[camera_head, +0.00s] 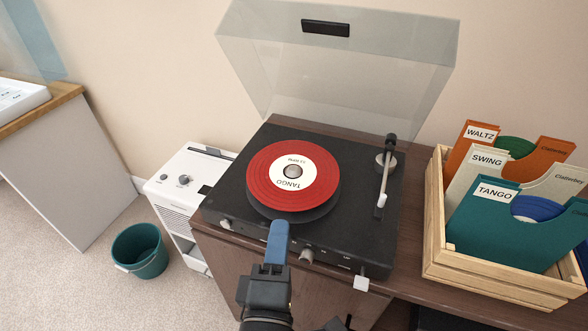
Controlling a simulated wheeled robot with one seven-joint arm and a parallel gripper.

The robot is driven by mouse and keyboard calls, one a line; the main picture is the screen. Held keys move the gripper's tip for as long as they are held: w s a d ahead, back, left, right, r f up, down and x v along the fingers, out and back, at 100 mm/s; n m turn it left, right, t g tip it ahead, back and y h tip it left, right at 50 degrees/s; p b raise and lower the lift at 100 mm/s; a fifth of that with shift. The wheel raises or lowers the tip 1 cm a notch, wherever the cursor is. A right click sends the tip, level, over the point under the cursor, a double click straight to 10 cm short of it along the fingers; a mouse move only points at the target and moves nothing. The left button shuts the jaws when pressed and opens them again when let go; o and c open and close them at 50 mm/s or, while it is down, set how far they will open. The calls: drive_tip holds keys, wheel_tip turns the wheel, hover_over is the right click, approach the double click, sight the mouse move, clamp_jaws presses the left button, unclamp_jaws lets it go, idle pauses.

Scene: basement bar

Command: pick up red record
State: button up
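The red record (267,190) with a white label reading TANGO lies flat on the black platter of the record player (365,232). A round metal spindle piece shows at its middle. The clear lid (345,70) is raised, and the tonearm (384,180) is to the right, clear of the record. My gripper (277,230), with blue finger and black body, is in front of the record player, its tip just below the record's front edge in the picture. Only one finger clearly shows, so its opening is hidden. Nothing is visible in it.
A wooden crate (432,225) at right holds WALTZ, SWING and TANGO sleeves. The record player stands on a brown cabinet (235,252). A white appliance (172,197) and green bucket (141,252) are to the left. Carpet (110,290) is clear at lower left.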

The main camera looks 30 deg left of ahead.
sight(286, 213)
drive_tip(key=shift+f+p+x, duration=0.1)
drive_tip(key=shift+p+x, duration=0.15)
drive_tip(key=shift+x, duration=1.15)
drive_tip(key=shift+f+p+x, duration=0.15)
drive_tip(key=shift+p+x, duration=0.1)
drive_tip(key=shift+x, duration=1.15)
drive_tip(key=shift+w+d, duration=0.1)
drive_tip(key=shift+d, duration=0.1)
drive_tip(key=shift+c, duration=0.4)
clamp_jaws()
